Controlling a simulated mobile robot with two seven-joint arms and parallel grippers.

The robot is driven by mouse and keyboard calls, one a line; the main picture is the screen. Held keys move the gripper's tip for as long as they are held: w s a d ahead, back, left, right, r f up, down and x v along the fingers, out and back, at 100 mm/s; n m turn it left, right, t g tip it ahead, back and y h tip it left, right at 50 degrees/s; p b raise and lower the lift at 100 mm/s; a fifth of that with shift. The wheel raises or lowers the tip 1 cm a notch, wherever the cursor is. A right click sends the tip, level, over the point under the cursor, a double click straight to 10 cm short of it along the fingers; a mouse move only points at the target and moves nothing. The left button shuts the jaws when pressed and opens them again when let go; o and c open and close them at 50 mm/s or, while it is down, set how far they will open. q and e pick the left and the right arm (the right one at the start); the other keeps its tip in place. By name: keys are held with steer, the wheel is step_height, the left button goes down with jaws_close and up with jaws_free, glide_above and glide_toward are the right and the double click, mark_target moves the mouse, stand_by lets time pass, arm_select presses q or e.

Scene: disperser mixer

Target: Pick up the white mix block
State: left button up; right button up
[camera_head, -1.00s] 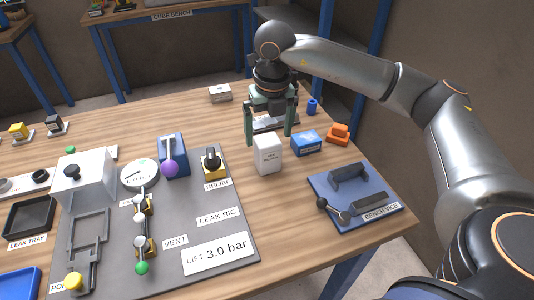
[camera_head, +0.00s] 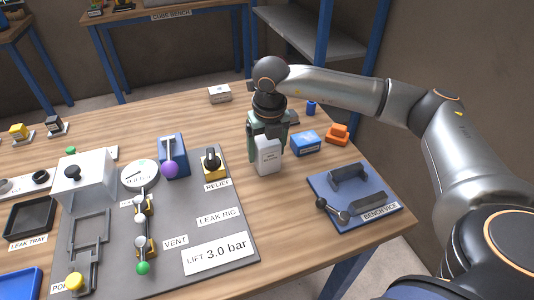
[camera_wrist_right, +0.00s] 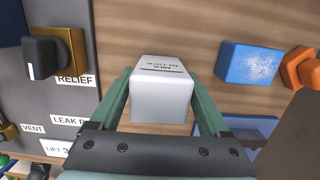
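The white mix block (camera_head: 267,156) stands upright on the wooden table, right of the grey leak rig board. My right gripper (camera_head: 266,150) is over it from behind, pointing down. In the right wrist view the block (camera_wrist_right: 161,88) sits between the two green fingers of my right gripper (camera_wrist_right: 160,95). The fingers are spread on either side of it, and small gaps seem to show; firm contact cannot be seen. My left gripper is not in view.
A blue block (camera_head: 306,143) and an orange part (camera_head: 338,134) lie close to the right. The bench vice (camera_head: 354,195) is at front right. The leak rig board (camera_head: 222,235), with its relief knob (camera_head: 211,162), lies to the left. A small white box (camera_head: 219,93) stands behind.

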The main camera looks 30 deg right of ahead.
steer(key=shift+r, duration=0.1)
steer(key=c, duration=1.1)
